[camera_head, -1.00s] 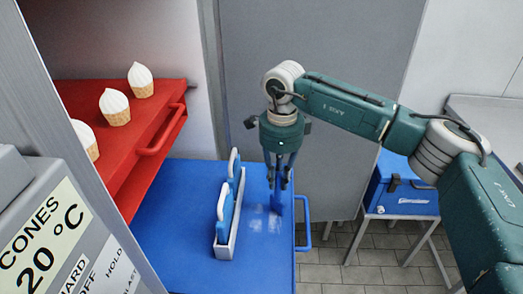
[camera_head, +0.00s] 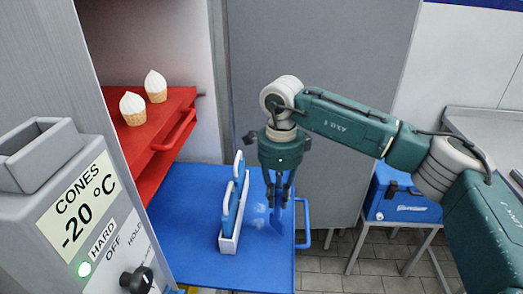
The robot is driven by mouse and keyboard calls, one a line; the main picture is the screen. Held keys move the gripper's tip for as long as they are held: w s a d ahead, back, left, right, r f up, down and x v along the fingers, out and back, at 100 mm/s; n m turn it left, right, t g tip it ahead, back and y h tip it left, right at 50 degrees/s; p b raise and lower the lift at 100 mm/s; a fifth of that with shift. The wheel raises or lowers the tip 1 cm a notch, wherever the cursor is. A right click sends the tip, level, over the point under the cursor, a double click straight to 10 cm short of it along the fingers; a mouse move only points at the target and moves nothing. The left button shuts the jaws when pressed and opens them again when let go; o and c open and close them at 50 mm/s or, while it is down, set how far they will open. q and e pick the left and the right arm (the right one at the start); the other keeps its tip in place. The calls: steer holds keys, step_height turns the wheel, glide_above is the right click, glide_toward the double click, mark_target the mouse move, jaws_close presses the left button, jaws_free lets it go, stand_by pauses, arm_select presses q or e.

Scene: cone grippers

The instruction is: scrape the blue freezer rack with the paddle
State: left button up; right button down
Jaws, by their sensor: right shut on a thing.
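The blue freezer rack (camera_head: 185,245) is pulled out below the red rack. Whitish frost patches (camera_head: 260,214) show on its right part. My right gripper (camera_head: 278,196) is above the right part of the rack, pointing down, shut on the blue paddle (camera_head: 277,218). The paddle's lower end is at the rack surface beside the frost; I cannot tell if it touches. A white holder (camera_head: 230,240) with blue-and-white paddle-like pieces (camera_head: 236,200) stands on the rack, left of my gripper. My left gripper is not in view.
The red rack (camera_head: 150,150) with cones (camera_head: 132,108) is above left. A control panel (camera_head: 95,215) reading -20 °C fills the lower left. A blue box (camera_head: 400,200) sits on a stand at right. The blue rack's handle (camera_head: 304,225) juts right.

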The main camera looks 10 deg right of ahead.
steer(key=shift+w+r+p, duration=0.15)
steer(key=shift+r+p, duration=0.05)
steer(key=shift+r, duration=0.35)
steer(key=shift+w+r+p, duration=0.15)
steer(key=shift+r+p, duration=0.05)
steer(key=shift+r, duration=0.3)
steer(key=shift+w+r+p, duration=0.15)
steer(key=shift+r+p, duration=0.25)
steer(key=shift+r, duration=0.35)
steer(key=shift+s+r+p, duration=0.2)
steer(key=shift+r+p, duration=0.2)
steer(key=shift+r, duration=0.45)
steer(key=shift+w+r+p, duration=0.1)
steer(key=shift+r+p, duration=0.25)
steer(key=shift+r, duration=0.3)
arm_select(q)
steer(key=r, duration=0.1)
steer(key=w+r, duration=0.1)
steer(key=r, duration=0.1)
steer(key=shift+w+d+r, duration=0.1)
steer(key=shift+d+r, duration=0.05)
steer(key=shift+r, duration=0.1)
